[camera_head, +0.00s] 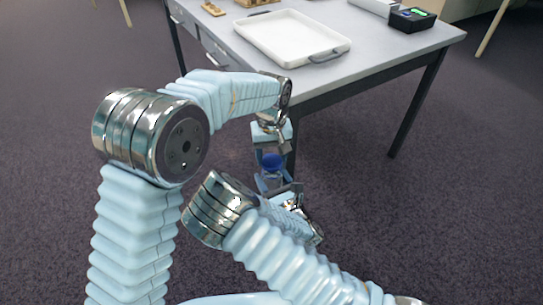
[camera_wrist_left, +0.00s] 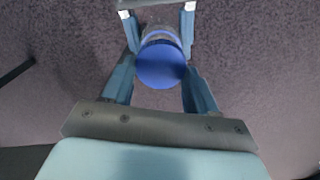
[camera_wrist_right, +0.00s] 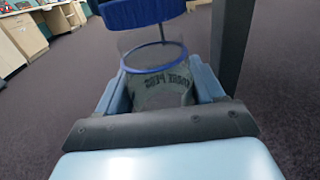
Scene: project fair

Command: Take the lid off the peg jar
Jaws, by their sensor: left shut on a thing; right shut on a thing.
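The peg jar (camera_wrist_right: 160,88) is clear with dark lettering and a blue ring at its mouth. My right gripper (camera_wrist_right: 158,82) is shut on its body and holds it upright in the air. The blue lid (camera_wrist_right: 140,12) is above the mouth in the right wrist view, with a gap between them. My left gripper (camera_wrist_left: 161,66) is shut on the lid (camera_wrist_left: 161,64), from above. In the head view, the lid (camera_head: 272,161) shows below my left gripper (camera_head: 271,157); the jar (camera_head: 270,180) is partly hidden by my right arm. The jar's contents are hard to make out.
Both hands are over open carpet in front of the grey table (camera_head: 375,57). A white tray (camera_head: 292,38) and a black device (camera_head: 411,19) are on the table. A table leg (camera_head: 416,105) stands at the right.

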